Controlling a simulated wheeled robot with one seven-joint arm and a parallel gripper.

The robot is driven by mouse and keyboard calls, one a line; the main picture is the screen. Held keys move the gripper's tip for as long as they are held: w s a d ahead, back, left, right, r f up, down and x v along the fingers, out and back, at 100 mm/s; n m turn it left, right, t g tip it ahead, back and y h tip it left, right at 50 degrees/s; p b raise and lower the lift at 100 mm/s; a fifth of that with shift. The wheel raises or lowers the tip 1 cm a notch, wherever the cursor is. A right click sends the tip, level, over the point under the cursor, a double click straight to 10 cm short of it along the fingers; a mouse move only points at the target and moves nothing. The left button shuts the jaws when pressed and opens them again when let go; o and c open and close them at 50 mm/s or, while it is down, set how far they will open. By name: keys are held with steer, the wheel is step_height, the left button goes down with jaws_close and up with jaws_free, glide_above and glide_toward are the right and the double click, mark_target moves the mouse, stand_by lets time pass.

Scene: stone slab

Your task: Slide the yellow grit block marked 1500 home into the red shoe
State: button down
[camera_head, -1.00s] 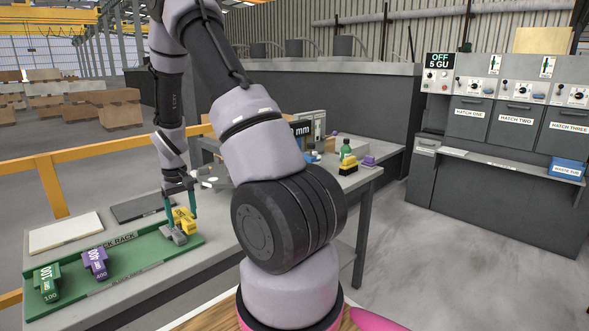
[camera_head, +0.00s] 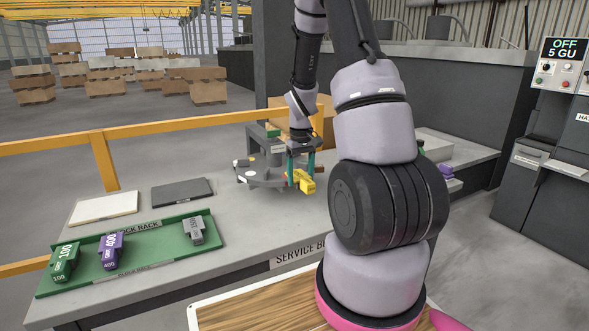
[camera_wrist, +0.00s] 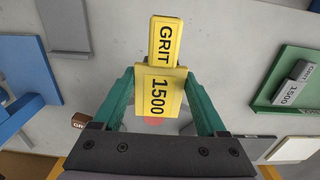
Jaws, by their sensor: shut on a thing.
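My gripper (camera_head: 301,172) is shut on the yellow grit block (camera_head: 302,182), to the right of the rack. In the wrist view, the green fingers of my gripper (camera_wrist: 158,98) stand on either side of the yellow block (camera_wrist: 162,58), whose face reads GRIT 1500. A small reddish patch (camera_wrist: 154,121) shows below the block; I cannot tell what it is. I cannot make out the red shoe in either view. A grey fixture with spread arms (camera_head: 262,172) stands on the bench just left of my gripper; its far side is partly hidden.
White (camera_head: 104,207) and dark (camera_head: 181,191) plates lie behind. The bench front-centre is clear.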

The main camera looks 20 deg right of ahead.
steer(key=shift+w+d+r, duration=0.1)
steer(key=shift+w+d, duration=0.05)
steer(key=shift+w, duration=0.05)
steer(key=shift+f, duration=3.1)
steer(key=shift+f, duration=0.35)
steer(key=shift+w, duration=2.75)
jaws_free()
steer(key=shift+w, duration=0.1)
steer(key=shift+a+r, duration=0.15)
steer(key=shift+a, duration=0.05)
step_height(320, 180, up, 10)
steer(key=shift+r, duration=0.25)
